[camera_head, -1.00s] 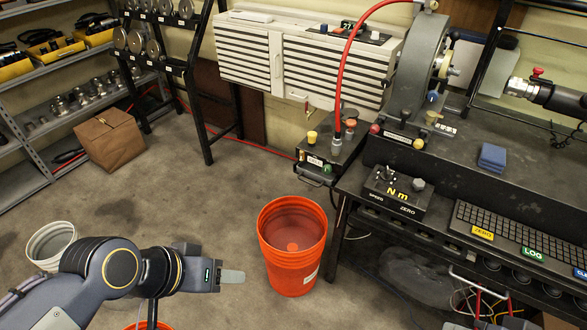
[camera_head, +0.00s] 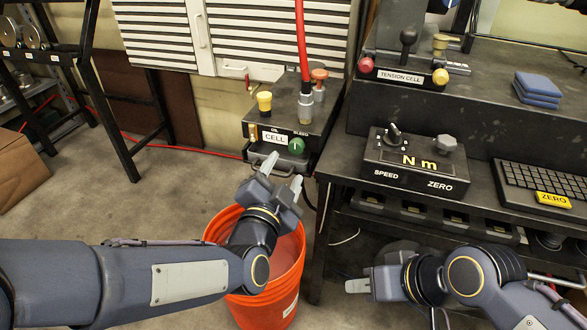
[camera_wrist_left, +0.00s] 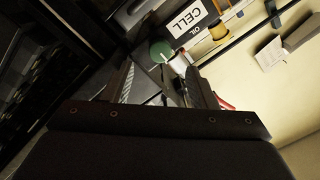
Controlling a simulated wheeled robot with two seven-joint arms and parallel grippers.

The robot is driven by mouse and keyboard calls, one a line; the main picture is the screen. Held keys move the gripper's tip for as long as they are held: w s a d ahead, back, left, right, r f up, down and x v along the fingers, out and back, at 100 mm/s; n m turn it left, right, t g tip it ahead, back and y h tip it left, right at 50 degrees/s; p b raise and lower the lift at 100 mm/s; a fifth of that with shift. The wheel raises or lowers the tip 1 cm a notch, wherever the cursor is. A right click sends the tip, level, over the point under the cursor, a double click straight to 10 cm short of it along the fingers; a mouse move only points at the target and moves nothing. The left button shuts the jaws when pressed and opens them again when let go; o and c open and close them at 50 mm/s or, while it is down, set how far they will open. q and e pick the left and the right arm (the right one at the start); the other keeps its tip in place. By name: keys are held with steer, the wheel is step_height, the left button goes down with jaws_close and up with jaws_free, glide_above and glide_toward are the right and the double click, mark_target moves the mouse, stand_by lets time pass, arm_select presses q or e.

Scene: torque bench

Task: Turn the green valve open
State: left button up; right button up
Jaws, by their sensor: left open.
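The green valve (camera_head: 296,146) is a small round knob on the front of a dark box labelled CELL, beside the word BLEED. It also shows in the left wrist view (camera_wrist_left: 162,51), above and between the fingers. My left gripper (camera_head: 283,172) is open and empty, just below and in front of the valve, with its fingers pointing up toward it. No contact is visible. My right gripper (camera_head: 358,286) is at the lower right, far from the valve; its finger opening cannot be made out.
An orange bucket (camera_head: 285,290) stands under my left gripper. A yellow knob (camera_head: 264,102) and a red hose (camera_head: 302,45) are on the box's top. The black bench (camera_head: 345,165) edge is right of the valve, with a Nm control box (camera_head: 415,163) on it.

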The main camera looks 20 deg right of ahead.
mark_target(296, 149)
arm_select(q)
steer(key=b+x, duration=0.1)
steer(key=x, duration=0.6)
steer(key=shift+d, duration=0.2)
steer(key=shift+r, duration=0.1)
steer(key=c, duration=1)
steer(key=shift+o, duration=0.2)
